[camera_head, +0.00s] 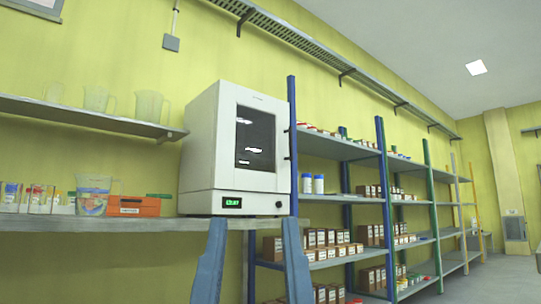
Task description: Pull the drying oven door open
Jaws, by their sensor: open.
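The drying oven (202,150) is a white box on the grey bench at centre left. Its door (265,178) faces right of the camera, has a dark window, and looks shut. A small dark part sits at the door's right edge; I cannot tell if it is the handle. Below the door is a panel with a green lit display and a dark knob. My gripper (252,226) shows as two blue fingers at the bottom centre, spread wide apart with nothing between them. In the picture they lie below the oven; their distance from it is unclear.
The bench (110,224) also holds an orange box (135,207), a clear beaker (93,196) and small bottles left of the oven. A wall shelf (85,115) carries clear jugs. A blue-post rack (292,140) with boxes stands close at the oven's right.

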